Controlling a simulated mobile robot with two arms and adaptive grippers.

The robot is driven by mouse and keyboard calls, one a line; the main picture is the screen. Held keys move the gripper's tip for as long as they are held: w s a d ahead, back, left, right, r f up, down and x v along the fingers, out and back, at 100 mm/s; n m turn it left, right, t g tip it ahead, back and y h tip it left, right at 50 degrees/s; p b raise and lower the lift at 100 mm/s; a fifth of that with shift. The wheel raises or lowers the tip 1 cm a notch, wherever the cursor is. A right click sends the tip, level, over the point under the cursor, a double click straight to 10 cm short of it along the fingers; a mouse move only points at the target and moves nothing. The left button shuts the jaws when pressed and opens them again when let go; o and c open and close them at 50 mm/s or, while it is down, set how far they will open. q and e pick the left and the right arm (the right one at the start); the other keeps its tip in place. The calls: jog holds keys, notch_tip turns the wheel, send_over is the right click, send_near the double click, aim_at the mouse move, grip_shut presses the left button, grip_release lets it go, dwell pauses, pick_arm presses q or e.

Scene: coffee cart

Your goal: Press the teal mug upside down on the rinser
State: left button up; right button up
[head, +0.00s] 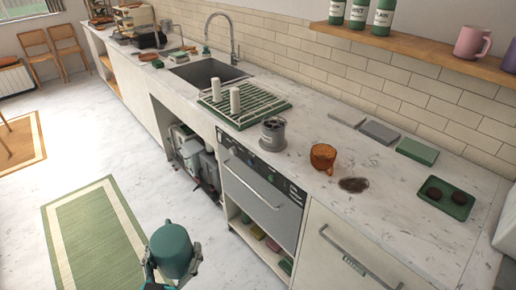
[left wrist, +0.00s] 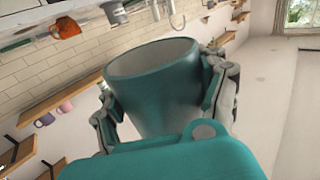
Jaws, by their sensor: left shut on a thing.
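My left gripper (head: 172,266) is shut on the teal mug (head: 170,248), held over the floor in front of the counter. In the head view the mug shows a closed teal face and no opening. In the left wrist view the mug (left wrist: 155,95) sits between the two fingers of the gripper (left wrist: 160,100), one on each side, with its rim towards the top of the picture. A grey metal fixture (head: 272,133) with a pale round base stands on the counter, well apart from the mug; it looks like the rinser. My right gripper is not in view.
A green tray (head: 446,197) holds dark round items. Cabinet fronts and a counter edge lie between mug and counter top.

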pick_arm(q)
jog(key=w+p, duration=0.2)
jog(key=w, duration=0.8)
jog(key=shift+w+p, duration=0.2)
jog(key=shift+p, duration=0.15)
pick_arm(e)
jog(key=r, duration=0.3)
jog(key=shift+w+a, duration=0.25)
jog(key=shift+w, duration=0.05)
